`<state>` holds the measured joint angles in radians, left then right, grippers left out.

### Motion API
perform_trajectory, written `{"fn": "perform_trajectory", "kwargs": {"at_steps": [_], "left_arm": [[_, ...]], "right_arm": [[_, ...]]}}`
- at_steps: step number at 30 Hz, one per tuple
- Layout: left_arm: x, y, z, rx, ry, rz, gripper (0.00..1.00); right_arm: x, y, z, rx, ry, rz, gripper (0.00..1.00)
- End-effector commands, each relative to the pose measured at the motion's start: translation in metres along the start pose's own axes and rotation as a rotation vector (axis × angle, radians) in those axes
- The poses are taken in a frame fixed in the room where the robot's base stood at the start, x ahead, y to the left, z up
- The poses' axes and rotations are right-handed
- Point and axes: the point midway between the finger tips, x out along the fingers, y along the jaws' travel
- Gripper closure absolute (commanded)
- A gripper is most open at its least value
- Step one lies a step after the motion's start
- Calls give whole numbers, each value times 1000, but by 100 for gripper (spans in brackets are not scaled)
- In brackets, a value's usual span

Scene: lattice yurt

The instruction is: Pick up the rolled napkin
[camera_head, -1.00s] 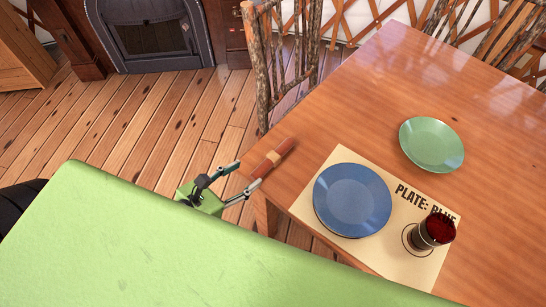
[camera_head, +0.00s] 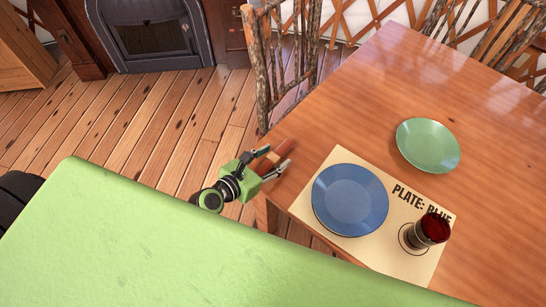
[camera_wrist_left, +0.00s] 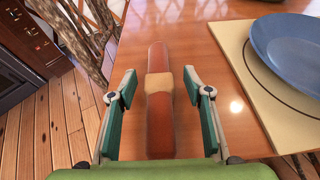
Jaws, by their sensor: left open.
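The rolled napkin (camera_wrist_left: 160,122) is reddish brown with a tan band around its middle. It lies on the wooden table near its left corner. In the left wrist view it lies lengthwise between the two open fingers of my left gripper (camera_wrist_left: 161,112), with a gap on each side. In the head view my left gripper (camera_head: 270,163) is over the table corner and partly hides the napkin (camera_head: 284,149). My right gripper is not in view.
A blue plate (camera_head: 349,200) rests on a cream placemat (camera_head: 325,234) right of the napkin, with a glass of red drink (camera_head: 434,230). A green plate (camera_head: 428,145) is farther back on the wooden table (camera_head: 380,95). A branch-framed chair (camera_head: 264,65) stands at the table's left edge.

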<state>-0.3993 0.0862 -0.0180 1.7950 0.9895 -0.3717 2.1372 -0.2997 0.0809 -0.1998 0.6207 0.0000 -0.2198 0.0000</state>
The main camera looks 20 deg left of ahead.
Motion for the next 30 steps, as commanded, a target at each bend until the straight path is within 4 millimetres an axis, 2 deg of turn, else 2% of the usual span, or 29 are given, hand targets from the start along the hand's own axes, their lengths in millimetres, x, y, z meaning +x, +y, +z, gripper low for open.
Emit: {"fn": "perform_trajectory", "kwargs": {"at_steps": [4, 11, 12, 16, 17, 20, 30], "left_arm": [[15, 1, 0, 1, 0, 2, 54], [16, 1, -1, 1, 1, 2, 54], [16, 1, -1, 1, 1, 2, 57], [16, 1, -1, 1, 1, 2, 91], [16, 1, -1, 1, 1, 2, 93], [16, 1, -1, 1, 1, 2, 96], [14, 1, 5, 0, -1, 1, 96]], "right_arm": [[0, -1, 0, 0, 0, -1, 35], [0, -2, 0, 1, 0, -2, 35], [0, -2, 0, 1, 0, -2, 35], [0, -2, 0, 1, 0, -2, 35], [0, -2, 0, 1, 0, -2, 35], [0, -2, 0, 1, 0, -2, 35], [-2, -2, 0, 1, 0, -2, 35]]}}
